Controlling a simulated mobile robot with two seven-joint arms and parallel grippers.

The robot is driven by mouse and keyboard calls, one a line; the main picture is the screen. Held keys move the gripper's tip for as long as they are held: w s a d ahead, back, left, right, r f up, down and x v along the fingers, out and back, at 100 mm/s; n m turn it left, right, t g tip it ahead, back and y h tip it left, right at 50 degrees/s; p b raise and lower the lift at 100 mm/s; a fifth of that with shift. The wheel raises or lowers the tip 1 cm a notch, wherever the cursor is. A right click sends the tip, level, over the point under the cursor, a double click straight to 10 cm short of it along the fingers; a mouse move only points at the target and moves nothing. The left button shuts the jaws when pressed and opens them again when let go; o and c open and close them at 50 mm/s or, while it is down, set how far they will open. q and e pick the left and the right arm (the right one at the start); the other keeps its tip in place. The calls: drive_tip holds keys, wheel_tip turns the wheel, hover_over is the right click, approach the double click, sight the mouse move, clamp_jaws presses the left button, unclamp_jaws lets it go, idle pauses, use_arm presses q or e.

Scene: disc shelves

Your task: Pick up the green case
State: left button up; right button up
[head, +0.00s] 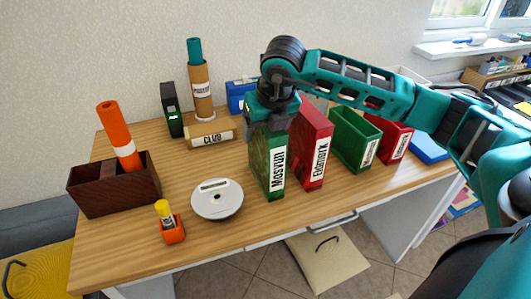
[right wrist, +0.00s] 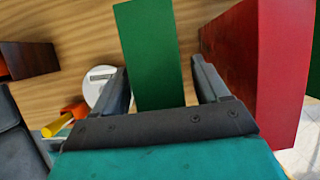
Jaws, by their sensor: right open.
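The green case (head: 267,166) labelled "Mosvun" stands upright on the desk, left of a red case (head: 312,148) labelled "Eidmark". My right gripper (head: 271,118) is directly above the green case, pointing down. In the right wrist view, the green case (right wrist: 152,55) lies between the two open fingers (right wrist: 163,85), with a gap visible on its right side. Its lower part is hidden there by the gripper body. My left gripper is not in view.
The red case (right wrist: 262,70) is close to the right finger. A disc spindle (head: 217,199), a glue stick in an orange holder (head: 172,228) and a brown box (head: 115,187) stand to the left. More green (head: 355,138) and red holders (head: 393,139) stand to the right.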

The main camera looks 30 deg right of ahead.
drive_tip(key=shift+f, duration=0.1)
idle(0.4)
clamp_jaws()
idle(0.5)
